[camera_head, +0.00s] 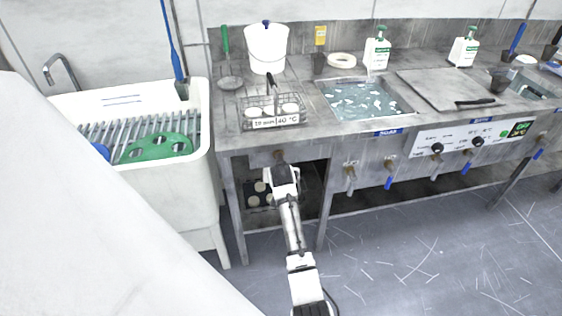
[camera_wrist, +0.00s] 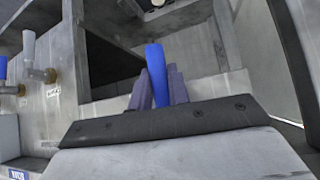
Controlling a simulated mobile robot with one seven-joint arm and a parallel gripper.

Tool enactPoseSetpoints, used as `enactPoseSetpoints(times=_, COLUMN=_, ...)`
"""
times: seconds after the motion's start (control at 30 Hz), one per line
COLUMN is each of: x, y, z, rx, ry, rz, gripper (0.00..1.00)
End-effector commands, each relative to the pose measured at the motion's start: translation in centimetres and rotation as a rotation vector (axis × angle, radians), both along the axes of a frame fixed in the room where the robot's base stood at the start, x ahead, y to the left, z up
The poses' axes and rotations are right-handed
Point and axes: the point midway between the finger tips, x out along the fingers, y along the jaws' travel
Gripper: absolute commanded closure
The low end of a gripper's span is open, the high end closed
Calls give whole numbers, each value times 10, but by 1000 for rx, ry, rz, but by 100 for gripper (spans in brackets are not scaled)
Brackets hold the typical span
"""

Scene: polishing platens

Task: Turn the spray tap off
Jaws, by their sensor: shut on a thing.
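My gripper (camera_head: 284,176) is at the front of the steel bench, just below its left end. In the wrist view its two fingers (camera_wrist: 158,90) stand on either side of a blue tap lever (camera_wrist: 156,62) and are shut on it. The lever points along the fingers, and its lower part is hidden between them. In the head view a small part of this tap's body (camera_head: 279,155) shows on the bench front just above my gripper. My gripper hides the lever there. I cannot read a label marking it as the spray tap.
More taps line the bench front to the right, one with a grey lever (camera_head: 350,178) and one with a blue lever (camera_head: 389,182). A wire basket (camera_head: 274,101) stands on the bench above my gripper. A white sink (camera_head: 201,131) is at the left. The floor in front is clear.

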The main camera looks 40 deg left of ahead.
Motion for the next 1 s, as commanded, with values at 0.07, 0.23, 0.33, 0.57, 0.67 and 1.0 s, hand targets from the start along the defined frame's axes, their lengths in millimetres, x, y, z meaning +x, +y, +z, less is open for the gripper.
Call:
enactPoseSetpoints(times=0.07, x=-1, y=1, z=0, rx=3, ry=2, rz=1, gripper=100)
enactPoseSetpoints(times=0.23, x=-1, y=1, z=0, rx=2, ry=2, rz=0, gripper=74)
enactPoseSetpoints(times=0.33, x=-1, y=1, z=0, rx=2, ry=1, rz=1, gripper=61)
enactPoseSetpoints(times=0.57, x=0, y=0, z=0, rx=1, ry=1, rz=0, gripper=60)
enactPoseSetpoints(times=0.67, x=-1, y=0, z=1, rx=1, ry=0, rz=1, gripper=60)
enactPoseSetpoints(times=1.0, x=-24, y=-21, z=30, rx=4, ry=0, rz=0, gripper=60)
